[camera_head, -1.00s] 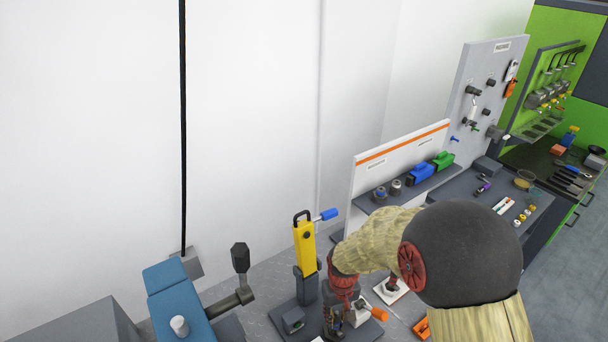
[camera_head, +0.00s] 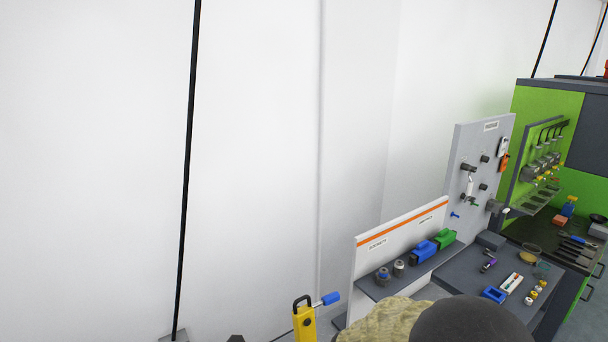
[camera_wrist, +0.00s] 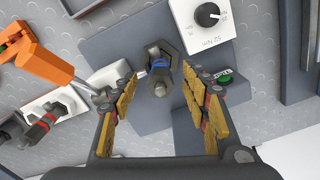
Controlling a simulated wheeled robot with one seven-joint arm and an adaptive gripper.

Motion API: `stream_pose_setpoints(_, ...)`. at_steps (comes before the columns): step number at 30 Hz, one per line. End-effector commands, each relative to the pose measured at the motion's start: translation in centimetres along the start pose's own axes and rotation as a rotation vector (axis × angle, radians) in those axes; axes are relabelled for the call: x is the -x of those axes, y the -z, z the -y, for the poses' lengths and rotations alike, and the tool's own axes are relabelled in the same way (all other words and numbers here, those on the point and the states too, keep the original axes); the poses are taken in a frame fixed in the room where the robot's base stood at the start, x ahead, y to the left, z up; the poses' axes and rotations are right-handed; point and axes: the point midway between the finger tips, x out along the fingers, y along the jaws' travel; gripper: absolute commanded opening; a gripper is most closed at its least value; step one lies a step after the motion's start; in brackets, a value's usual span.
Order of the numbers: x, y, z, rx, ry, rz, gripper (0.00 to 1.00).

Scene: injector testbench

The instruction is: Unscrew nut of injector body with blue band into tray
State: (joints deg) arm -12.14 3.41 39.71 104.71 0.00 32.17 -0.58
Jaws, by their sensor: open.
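The injector body with the blue band (camera_wrist: 160,64) shows in the wrist view, in a dark grey holder block (camera_wrist: 112,48). Its dark metal hex nut (camera_wrist: 159,84) lies between my fingertips in the picture. My gripper (camera_wrist: 158,82) is open, one finger on each side of the nut. I see gaps on both sides, but cannot tell its height over the nut. A small blue open tray (camera_head: 494,295) stands on the right bench in the head view; I cannot tell whether it is the task's tray.
An orange-handled tool (camera_wrist: 45,62) and a red-banded part (camera_wrist: 44,119) lie left in the wrist view. A white dial box (camera_wrist: 212,42) and green button (camera_wrist: 224,76) are at right. A yellow lever press (camera_head: 304,326) and shelf with blue and green items stand near my arm.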

Motion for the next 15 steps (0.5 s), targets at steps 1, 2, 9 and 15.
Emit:
stream_pose_setpoints(1, 0.7, 0.1, 0.0, 0.000, 0.000, -0.003, 0.46)
stream_pose_setpoints(2, 1.2, 0.1, 0.0, 0.000, 0.000, -0.004, 0.46)
stream_pose_setpoints(9, 6.0, 0.1, 0.0, 0.000, 0.000, -0.005, 0.46)
stream_pose_setpoints(15, 9.4, 0.1, 0.0, 0.000, 0.000, -0.004, 0.46)
